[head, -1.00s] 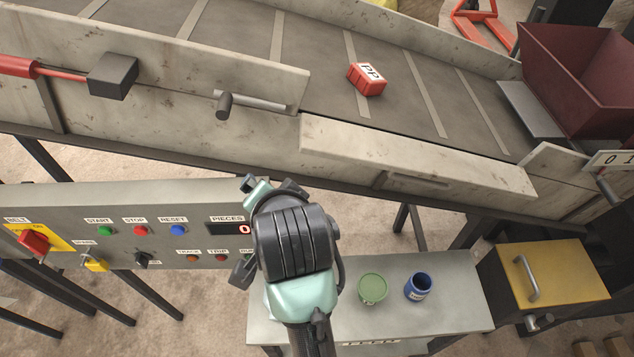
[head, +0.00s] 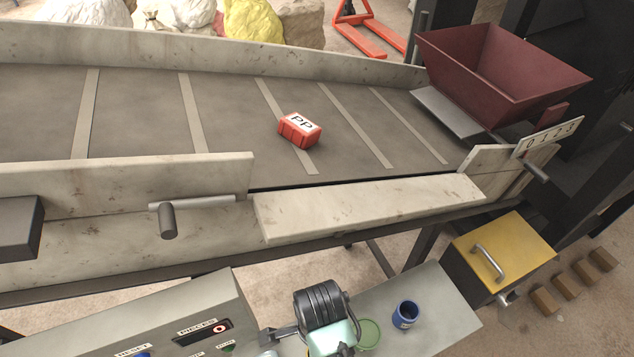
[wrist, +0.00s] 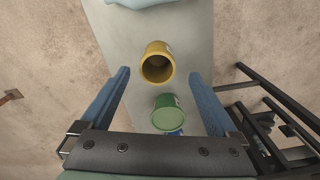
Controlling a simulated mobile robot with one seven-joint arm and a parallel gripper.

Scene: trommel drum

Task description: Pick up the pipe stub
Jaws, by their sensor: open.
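No thing can be told for certain as the pipe stub. In the wrist view a yellow hollow round piece (wrist: 157,64) with a dark inside stands on a grey bench top (wrist: 120,40). A green round container (wrist: 168,112) is just below it, with part of a blue container (wrist: 175,132) showing behind. In the head view the green container (head: 368,334) and blue container (head: 405,315) also show; the yellow piece is hidden. My gripper (wrist: 158,72) is open and empty, its two blue fingers spread to either side of the yellow piece in the picture.
A red block marked PP (head: 299,131) lies on the belt (head: 230,110). A maroon hopper (head: 500,75) stands at the belt's right end. A yellow-lidded box (head: 497,255) is right of the bench. A control panel (head: 150,315) is at lower left. Part of a light blue thing (wrist: 145,3) lies at the bench's far end.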

